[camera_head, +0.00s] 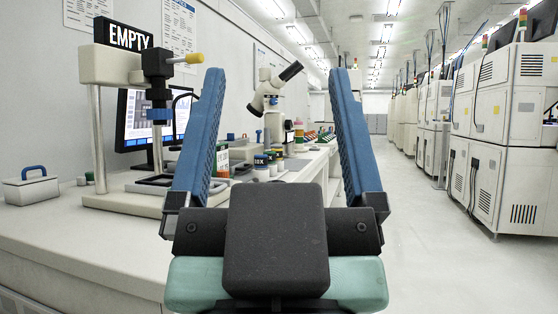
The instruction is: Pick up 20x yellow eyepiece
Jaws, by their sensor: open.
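My gripper (276,78) is in the foreground with its two long blue fingers wide apart. It is open, with nothing between the fingers. Several small banded cylinders stand on the bench beyond it, seen between the fingers. The nearest, a dark-topped cylinder (261,170), has a yellowish band and a printed label that looks like "10X". Other cylinders with blue and green bands stand just behind it, partly overlapping. I cannot make out a 20x marking, so I cannot tell which is the yellow 20x eyepiece. The gripper is apart from all of them.
A white bench (60,235) runs along the left wall. On it are a stand with an "EMPTY" sign (127,36) and yellow-tipped lever (193,58), a monitor (135,120), a blue-handled box (31,186) and a microscope (268,92). Machines (505,110) line the right; the aisle floor (420,215) is clear.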

